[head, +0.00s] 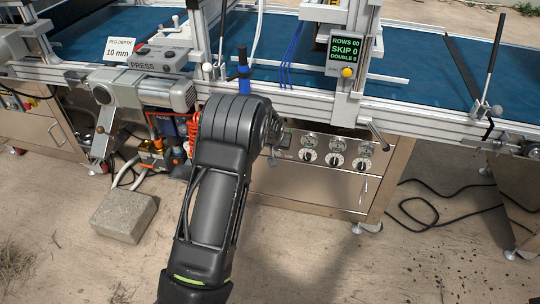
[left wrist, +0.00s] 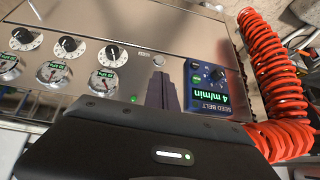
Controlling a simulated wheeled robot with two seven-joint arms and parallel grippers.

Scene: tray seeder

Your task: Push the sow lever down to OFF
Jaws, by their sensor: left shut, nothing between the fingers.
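The small silver toggle (left wrist: 158,60) on the steel panel, next to a pale label, may be the sow lever; its lettering and position are too small to read. My left gripper (left wrist: 162,84) is shut and empty, its dark fingers pointing at the panel just below the toggle in the left wrist view. I cannot tell whether the fingertips touch it. In the head view my left arm covers the gripper and part of the panel. My right gripper is in neither view.
Dials and black knobs (head: 336,159) sit beside the toggle. A blue seed belt box (left wrist: 206,88) reading 4 m/min and red coiled hoses (left wrist: 268,65) are close on the other side. A concrete block (head: 124,214) lies on the floor. The blue belt (head: 415,62) runs above.

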